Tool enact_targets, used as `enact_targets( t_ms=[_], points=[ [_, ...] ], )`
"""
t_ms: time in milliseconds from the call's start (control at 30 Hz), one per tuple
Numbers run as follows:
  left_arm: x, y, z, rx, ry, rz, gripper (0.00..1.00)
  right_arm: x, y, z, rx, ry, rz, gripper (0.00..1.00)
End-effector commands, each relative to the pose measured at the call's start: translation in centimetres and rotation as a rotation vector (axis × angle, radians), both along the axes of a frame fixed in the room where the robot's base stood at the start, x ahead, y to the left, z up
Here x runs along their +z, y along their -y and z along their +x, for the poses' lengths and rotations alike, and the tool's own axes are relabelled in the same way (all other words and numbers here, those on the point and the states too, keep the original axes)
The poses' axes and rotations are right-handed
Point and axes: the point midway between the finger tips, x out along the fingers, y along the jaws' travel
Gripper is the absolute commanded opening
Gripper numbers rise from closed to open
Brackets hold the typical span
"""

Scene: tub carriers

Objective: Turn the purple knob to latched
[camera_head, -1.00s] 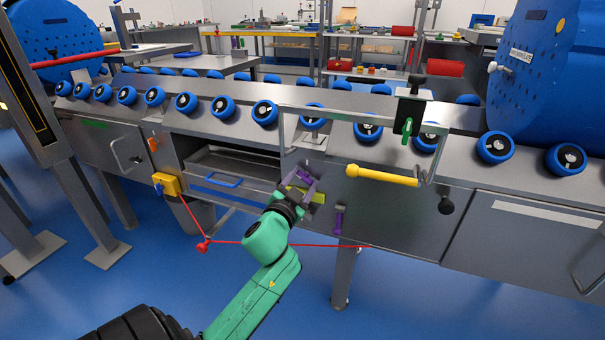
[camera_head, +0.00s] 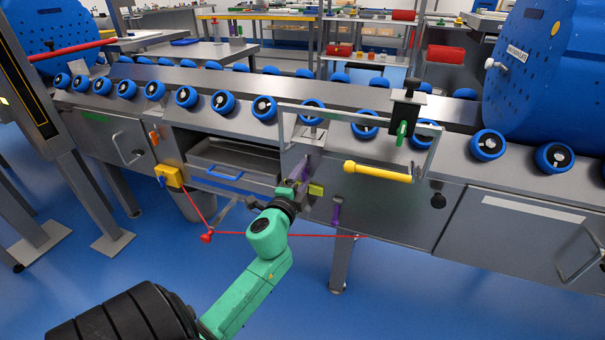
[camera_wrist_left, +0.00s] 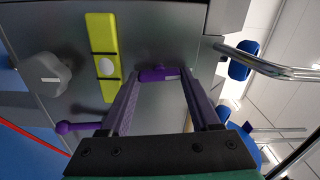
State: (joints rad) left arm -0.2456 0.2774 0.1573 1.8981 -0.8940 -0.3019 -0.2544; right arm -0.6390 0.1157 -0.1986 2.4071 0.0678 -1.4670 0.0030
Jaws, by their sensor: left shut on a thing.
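The purple knob (camera_wrist_left: 158,74) is on the grey metal front panel and shows between my fingertips in the left wrist view. Its long side runs from one finger to the other. My left gripper (camera_wrist_left: 160,78) has purple fingers and is shut on the knob. In the head view my left gripper (camera_head: 303,168) is against the panel; its fingers overlap and hide the knob there. Any latch marking is too small to make out. My right gripper is in neither view.
Near the knob are a yellow plate (camera_wrist_left: 104,58) with a white button, a grey knob (camera_wrist_left: 47,74) and a purple lever (camera_head: 336,211). A yellow-gripped handle (camera_head: 377,171) stands out on the right. A red cord (camera_head: 275,234) runs behind my arm. An open drawer (camera_head: 233,172) is left.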

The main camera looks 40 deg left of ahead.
Motion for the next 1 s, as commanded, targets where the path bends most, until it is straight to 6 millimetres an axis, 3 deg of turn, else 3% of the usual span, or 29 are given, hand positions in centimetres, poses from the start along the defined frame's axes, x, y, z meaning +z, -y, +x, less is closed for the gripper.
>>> enact_targets(
  t_ms=[333,833,867,900,1000],
  points=[
    [-0.12,0.07,0.0,-0.002,-0.044,0.124,0.07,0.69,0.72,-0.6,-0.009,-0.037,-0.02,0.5],
    [-0.17,0.07,0.0,-0.002,-0.051,0.14,0.07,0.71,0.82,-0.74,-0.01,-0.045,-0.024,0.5],
    [-0.17,0.07,0.0,-0.002,-0.051,0.14,0.74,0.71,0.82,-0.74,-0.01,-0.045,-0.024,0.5],
    [-0.16,0.07,0.0,-0.001,-0.051,0.14,0.9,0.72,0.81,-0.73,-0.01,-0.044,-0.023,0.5],
    [-0.15,0.04,-0.01,-0.001,-0.05,0.139,0.93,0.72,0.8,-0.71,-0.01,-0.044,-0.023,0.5]
  ],
)
